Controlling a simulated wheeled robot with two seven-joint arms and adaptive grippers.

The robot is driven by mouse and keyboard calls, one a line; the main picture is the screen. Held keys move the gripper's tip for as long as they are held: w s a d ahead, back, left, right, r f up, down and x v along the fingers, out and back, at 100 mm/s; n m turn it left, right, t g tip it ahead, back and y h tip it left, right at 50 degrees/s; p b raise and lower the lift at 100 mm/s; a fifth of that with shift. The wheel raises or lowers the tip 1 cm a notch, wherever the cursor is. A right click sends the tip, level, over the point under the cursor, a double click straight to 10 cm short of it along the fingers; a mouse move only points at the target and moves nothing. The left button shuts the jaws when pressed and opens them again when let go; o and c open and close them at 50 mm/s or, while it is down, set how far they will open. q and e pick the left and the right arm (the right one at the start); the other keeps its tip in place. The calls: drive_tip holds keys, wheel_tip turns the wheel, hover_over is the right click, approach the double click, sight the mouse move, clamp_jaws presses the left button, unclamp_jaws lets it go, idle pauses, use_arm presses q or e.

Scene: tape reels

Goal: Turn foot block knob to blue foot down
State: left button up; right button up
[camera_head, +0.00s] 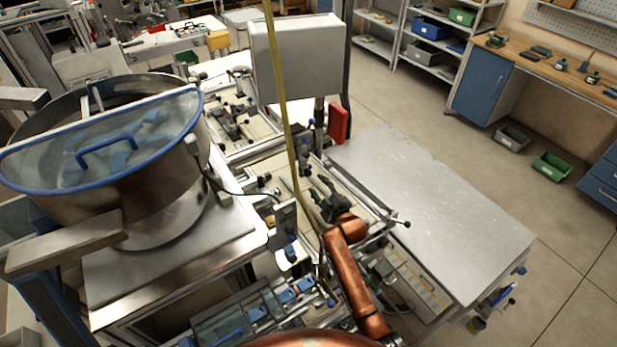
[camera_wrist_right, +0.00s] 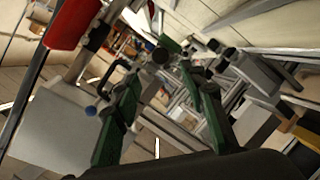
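My right gripper (camera_head: 321,193) is over the middle of the machine bench in the head view, at the end of my copper arm. In the right wrist view its two green fingers (camera_wrist_right: 158,85) stand apart with nothing held between them. A dark round knob (camera_wrist_right: 160,56) shows near the fingertips, apparently beyond them. More dark knobs (camera_wrist_right: 228,54) are to its right. A small blue round part (camera_wrist_right: 90,111) shows left of the left finger. I cannot tell which of these is the foot block knob or which foot is down. My left gripper is not in view.
A large metal bowl (camera_head: 160,215) with a blue-rimmed clear cover stands at the left. A red part (camera_head: 338,121) hangs beside the post. The grey tabletop (camera_head: 430,210) at right is bare.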

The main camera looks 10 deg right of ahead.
sight(309, 174)
drive_tip(key=x, duration=0.7)
drive_tip(key=shift+w+f, duration=0.1)
drive_tip(key=shift+w, duration=0.05)
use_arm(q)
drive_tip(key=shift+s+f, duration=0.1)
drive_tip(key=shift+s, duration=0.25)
use_arm(e)
drive_tip(key=shift+w+a+f, duration=0.15)
drive_tip(key=shift+w+f, duration=0.05)
drive_tip(key=shift+w, duration=0.4)
drive_tip(key=shift+c, duration=0.6)
clamp_jaws()
